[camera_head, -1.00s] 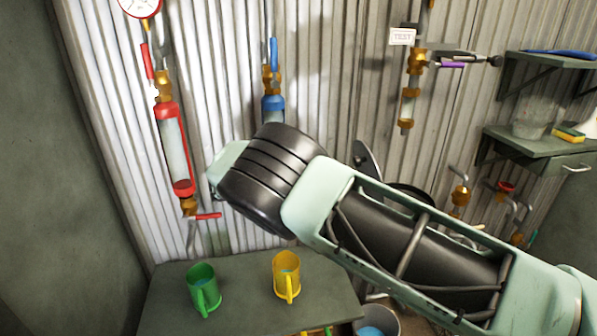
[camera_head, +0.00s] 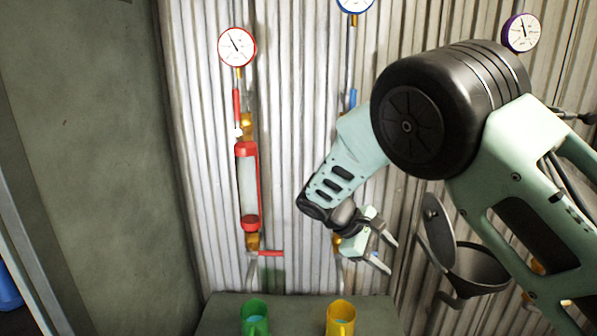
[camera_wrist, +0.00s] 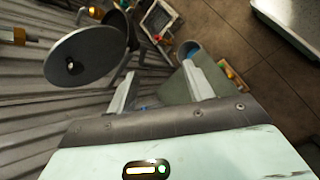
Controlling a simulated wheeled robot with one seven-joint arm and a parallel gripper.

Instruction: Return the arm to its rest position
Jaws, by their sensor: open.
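My gripper (camera_head: 385,254) is in the middle right of the head view, in front of the corrugated wall and above the small table. Its two fingers are apart with nothing between them. In the wrist view my gripper (camera_wrist: 158,88) also shows two spread, empty fingers. My arm reaches in from the right side of the head view and is bent, with its large dark joint high up. It hides part of the wall fittings behind it.
A green mug (camera_head: 255,318) and a yellow mug (camera_head: 340,318) stand on the table (camera_head: 290,304). A red-framed sight glass (camera_head: 247,187) with a red handle hangs on the wall. A dark bin with a raised lid (camera_head: 478,268) is right of my gripper.

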